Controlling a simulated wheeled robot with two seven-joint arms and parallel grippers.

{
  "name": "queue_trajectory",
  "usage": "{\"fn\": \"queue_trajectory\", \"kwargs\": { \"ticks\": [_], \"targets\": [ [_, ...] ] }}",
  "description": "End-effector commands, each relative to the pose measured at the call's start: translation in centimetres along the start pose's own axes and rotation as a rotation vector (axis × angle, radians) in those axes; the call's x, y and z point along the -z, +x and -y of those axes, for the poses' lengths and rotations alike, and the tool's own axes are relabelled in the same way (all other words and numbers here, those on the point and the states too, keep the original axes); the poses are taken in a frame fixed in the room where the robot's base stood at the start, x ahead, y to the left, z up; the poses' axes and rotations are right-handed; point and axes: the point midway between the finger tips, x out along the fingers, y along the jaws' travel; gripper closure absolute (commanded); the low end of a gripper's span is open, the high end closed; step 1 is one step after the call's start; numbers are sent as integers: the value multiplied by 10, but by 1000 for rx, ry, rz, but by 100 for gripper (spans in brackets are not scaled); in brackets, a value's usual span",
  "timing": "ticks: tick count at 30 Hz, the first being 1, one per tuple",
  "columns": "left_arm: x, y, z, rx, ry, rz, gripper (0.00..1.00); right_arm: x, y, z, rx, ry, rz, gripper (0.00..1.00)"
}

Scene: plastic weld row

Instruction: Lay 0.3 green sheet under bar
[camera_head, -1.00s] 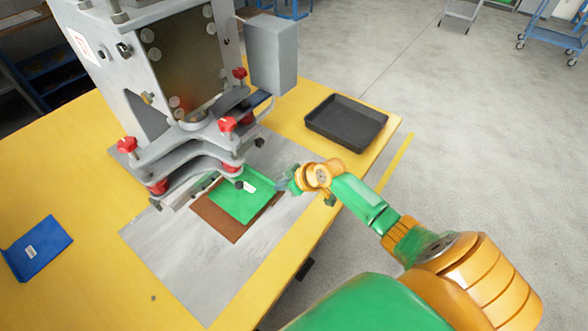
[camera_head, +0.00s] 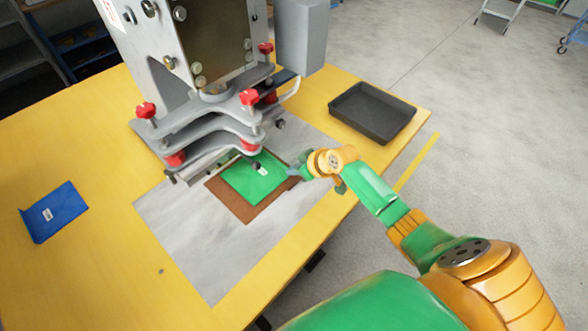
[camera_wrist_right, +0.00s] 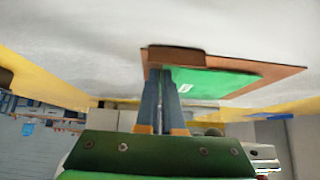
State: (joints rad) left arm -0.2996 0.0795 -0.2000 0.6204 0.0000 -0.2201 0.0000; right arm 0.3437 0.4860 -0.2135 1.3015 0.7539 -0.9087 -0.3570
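The green sheet (camera_head: 250,186) with a small white label lies over a brown sheet (camera_head: 232,206) on the grey mat, its rear part close to the press's lower bar (camera_head: 200,167). Brown shows along its left, front and right sides. The press hides some of the sheet's back edge. My right gripper (camera_head: 296,172) is at the green sheet's right corner. In the right wrist view its fingers (camera_wrist_right: 160,92) are almost together at the edge of the green sheet (camera_wrist_right: 212,80), apparently pinching it; the contact itself is hard to see. My left gripper is out of view.
The grey press (camera_head: 215,100) with red knobs (camera_head: 146,110) stands behind the sheets. A black tray (camera_head: 373,112) lies at the right rear of the yellow table (camera_head: 100,150). A blue folder-like piece (camera_head: 53,213) lies at the left. The front of the grey mat (camera_head: 200,250) is clear.

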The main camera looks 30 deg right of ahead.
Motion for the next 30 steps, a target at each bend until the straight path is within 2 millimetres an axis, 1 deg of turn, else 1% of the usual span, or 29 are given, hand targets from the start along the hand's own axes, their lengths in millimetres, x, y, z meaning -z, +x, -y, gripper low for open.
{"fn": "queue_trajectory", "kwargs": {
  "ticks": [7, 30],
  "targets": [
    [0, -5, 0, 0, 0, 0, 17, -2, -2, 0, 0, 1, 1, 100],
    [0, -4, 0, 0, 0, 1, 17, -3, 1, 0, 0, 0, -1, 100]
  ]
}}
